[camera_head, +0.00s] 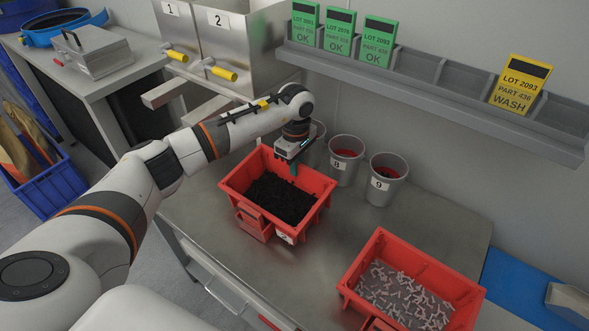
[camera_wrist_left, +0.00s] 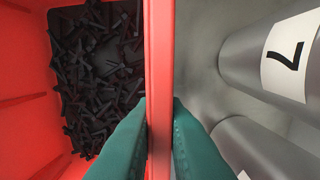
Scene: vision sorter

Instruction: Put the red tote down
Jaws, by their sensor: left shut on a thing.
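A red tote (camera_head: 318,178) filled with small black parts sits at the middle of the metal table, near its back. My left gripper (camera_head: 295,168) is at the tote's far wall. In the left wrist view the teal fingers (camera_wrist_left: 158,135) are shut on the red wall (camera_wrist_left: 159,60), one finger on each side. The black parts (camera_wrist_left: 100,70) show inside the tote there. Whether the tote's bottom touches the table is hard to tell. A second red tote (camera_head: 372,248) with pale grey parts stands at the front right. My right gripper is not in view.
Grey cups (camera_head: 387,180) with number labels stand just behind the tote; cup 7 (camera_wrist_left: 270,55) is close in the left wrist view. A shelf (camera_head: 440,100) with green and yellow cards runs along the wall. The table (camera_head: 220,240) is clear left of the tote.

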